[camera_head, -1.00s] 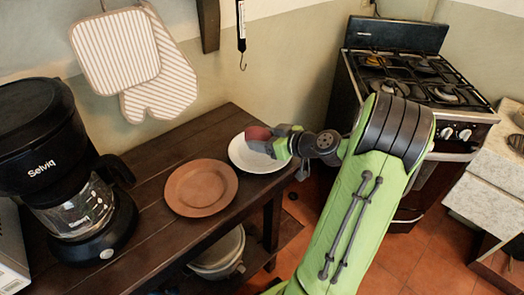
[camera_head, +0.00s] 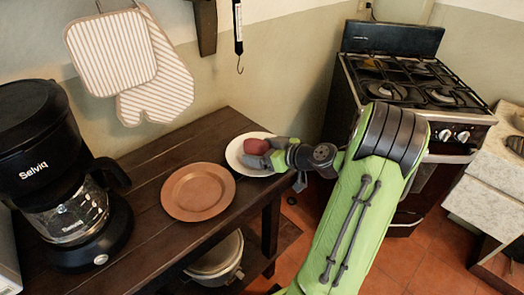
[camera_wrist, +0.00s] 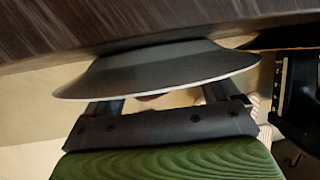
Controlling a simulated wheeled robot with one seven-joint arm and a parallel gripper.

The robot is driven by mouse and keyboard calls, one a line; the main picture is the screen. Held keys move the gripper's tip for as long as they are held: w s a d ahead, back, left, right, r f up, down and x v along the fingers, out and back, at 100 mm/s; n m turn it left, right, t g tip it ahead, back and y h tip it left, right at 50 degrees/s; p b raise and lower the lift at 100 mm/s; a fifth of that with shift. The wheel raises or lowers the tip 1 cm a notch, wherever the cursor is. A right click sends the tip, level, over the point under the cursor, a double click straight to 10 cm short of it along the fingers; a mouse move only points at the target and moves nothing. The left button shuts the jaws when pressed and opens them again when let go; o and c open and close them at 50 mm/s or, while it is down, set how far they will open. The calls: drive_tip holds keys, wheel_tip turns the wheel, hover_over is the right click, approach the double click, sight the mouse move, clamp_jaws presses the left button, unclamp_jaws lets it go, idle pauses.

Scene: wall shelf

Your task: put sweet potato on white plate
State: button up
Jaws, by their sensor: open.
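The sweet potato (camera_head: 256,146), dark red, appears on the white plate (camera_head: 237,160) at the right end of the dark wooden table in the head view. My gripper (camera_head: 268,157) is at the plate's right side, with its fingers beside the sweet potato. The jaws are open. In the wrist view the plate (camera_wrist: 160,75) is seen edge-on and hides the fingertips. A small reddish patch (camera_wrist: 148,97) shows below its rim between the fingers, probably the sweet potato. Whether the fingers still touch it cannot be told.
A brown plate (camera_head: 198,191) lies left of the white plate on the table (camera_head: 150,225). A black coffee maker (camera_head: 65,180) stands at the far left. A pot (camera_head: 215,258) sits on the lower shelf. A stove (camera_head: 410,85) stands at the right. Striped mitts hang on the wall.

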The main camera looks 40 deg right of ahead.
drive_tip(key=p+v, duration=0.2)
drive_tip(key=v, duration=1)
drive_tip(key=w+a+g, duration=0.1)
drive_tip(key=a, duration=0.2)
drive_tip(key=w+a+n+g+y, duration=0.1)
drive_tip(key=a, duration=0.2)
drive_tip(key=w+a+g, duration=0.1)
drive_tip(key=a, duration=0.2)
drive_tip(key=shift+w+g+y, duration=0.2)
drive_tip(key=shift+g+y, duration=0.1)
drive_tip(key=shift+y, duration=0.1)
drive_tip(key=a+g, duration=0.1)
drive_tip(key=a, duration=0.2)
drive_tip(key=a+g, duration=0.1)
drive_tip(key=a, duration=0.2)
drive_tip(key=a+g, duration=0.1)
drive_tip(key=a, duration=0.2)
drive_tip(key=shift+s+a+r+n+h, duration=0.2)
drive_tip(key=shift+s+r+n+h, duration=0.2)
drive_tip(key=s+a+r+m+g+h, duration=0.1)
drive_tip(key=s+a+r+m+h, duration=0.2)
drive_tip(key=s+a, duration=0.5)
drive_tip(key=s+r, duration=0.1)
drive_tip(key=s, duration=0.3)
drive_tip(key=shift+r+m, duration=0.2)
drive_tip(key=shift+m, duration=0.1)
drive_tip(key=shift+s+a, duration=0.1)
